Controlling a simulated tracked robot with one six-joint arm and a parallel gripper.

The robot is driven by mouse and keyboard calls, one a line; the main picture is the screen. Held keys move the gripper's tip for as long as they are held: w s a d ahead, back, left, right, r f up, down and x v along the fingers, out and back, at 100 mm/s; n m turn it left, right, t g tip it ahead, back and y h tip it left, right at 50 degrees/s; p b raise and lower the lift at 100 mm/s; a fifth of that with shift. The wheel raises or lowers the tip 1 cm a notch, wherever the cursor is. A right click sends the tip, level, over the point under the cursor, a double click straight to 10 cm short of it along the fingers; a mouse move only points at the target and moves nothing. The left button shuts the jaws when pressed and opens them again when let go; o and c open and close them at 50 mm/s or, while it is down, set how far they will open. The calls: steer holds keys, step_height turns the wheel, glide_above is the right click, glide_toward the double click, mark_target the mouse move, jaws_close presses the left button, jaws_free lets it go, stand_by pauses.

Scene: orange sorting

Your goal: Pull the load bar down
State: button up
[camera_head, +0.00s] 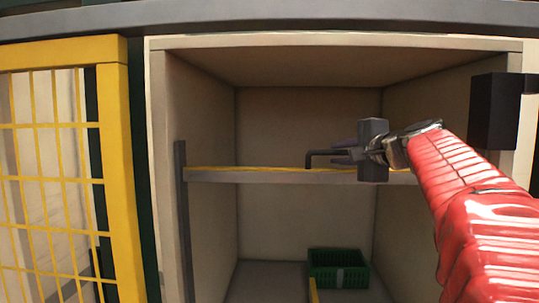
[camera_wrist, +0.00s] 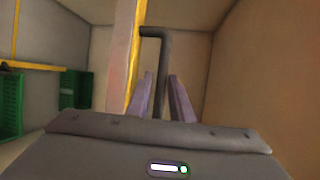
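The load bar (camera_head: 250,176) is a grey bar with a yellow top edge, lying level across the box opening at mid-height. In the wrist view the bar (camera_wrist: 131,45) runs upright left of the fingers. A black bent handle (camera_head: 309,160) stands out from the bar; in the wrist view the handle (camera_wrist: 162,60) reaches down between the fingers. My gripper (camera_head: 337,155) is at the handle, in front of the bar. In the wrist view my gripper (camera_wrist: 161,77) is open, its two fingers on either side of the handle, with a gap at the left finger.
A green crate (camera_head: 338,270) sits on the box floor below the bar. A yellow mesh gate (camera_head: 118,160) stands at the left. A black block (camera_head: 494,110) is fixed at the right edge of the opening. The box space above the bar is empty.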

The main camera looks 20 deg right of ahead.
mark_target(329, 154)
steer(key=shift+w+d+f, duration=0.1)
steer(key=shift+w+f, duration=0.15)
steer(key=shift+w, duration=1.05)
steer(key=shift+w+d+f, duration=0.1)
steer(key=shift+w+f, duration=0.1)
steer(key=shift+w, duration=1.05)
steer(key=shift+c, duration=0.2)
jaws_close()
steer(key=shift+a, duration=0.1)
